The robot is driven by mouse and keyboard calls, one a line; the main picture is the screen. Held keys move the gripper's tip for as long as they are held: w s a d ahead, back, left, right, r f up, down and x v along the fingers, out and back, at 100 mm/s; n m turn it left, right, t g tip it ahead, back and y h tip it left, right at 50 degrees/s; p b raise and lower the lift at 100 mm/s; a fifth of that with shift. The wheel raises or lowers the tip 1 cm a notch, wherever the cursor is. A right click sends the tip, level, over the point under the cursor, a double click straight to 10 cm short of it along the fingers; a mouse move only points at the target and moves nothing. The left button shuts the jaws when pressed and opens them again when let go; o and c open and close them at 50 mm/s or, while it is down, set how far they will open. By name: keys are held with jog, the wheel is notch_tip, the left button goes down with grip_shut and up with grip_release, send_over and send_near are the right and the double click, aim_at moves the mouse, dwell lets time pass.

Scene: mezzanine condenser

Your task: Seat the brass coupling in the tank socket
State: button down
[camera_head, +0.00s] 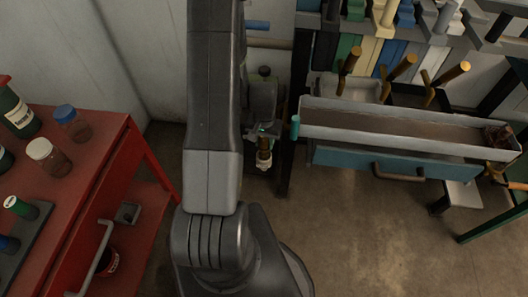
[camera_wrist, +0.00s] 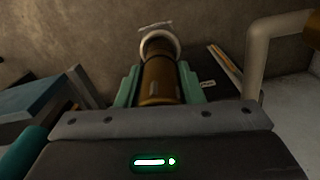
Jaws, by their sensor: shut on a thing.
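The brass coupling (camera_wrist: 162,78) is a brown-gold cylinder in the middle of the wrist view, pointing away from the camera. My gripper (camera_wrist: 158,92) is shut on it, with a green finger on each side. A pale ring (camera_wrist: 176,44) shows around or at the coupling's far end; I cannot tell whether it is part of the coupling or a separate part. In the head view the coupling (camera_head: 264,143) hangs below my gripper (camera_head: 262,131), beside my arm, with a pale piece at its lower end. I cannot clearly identify the tank socket.
A red cart (camera_head: 80,160) with jars and bottles stands at the left. A grey trough (camera_head: 400,120) above a blue drawer front (camera_head: 345,158) is at the right. A pale bent pipe (camera_wrist: 258,55) rises at the right of the wrist view. The floor (camera_head: 360,235) at lower right is clear.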

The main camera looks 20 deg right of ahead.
aim_at(264, 150)
jog(key=shift+f+b, duration=1.15)
jog(key=shift+f, duration=1.1)
jog(key=shift+f, duration=0.1)
jog(key=c, duration=1)
grip_release()
jog(key=shift+o, duration=0.2)
notch_tip(264, 150, up, 12)
jog(key=shift+r, duration=0.15)
jog(key=shift+f, duration=0.2)
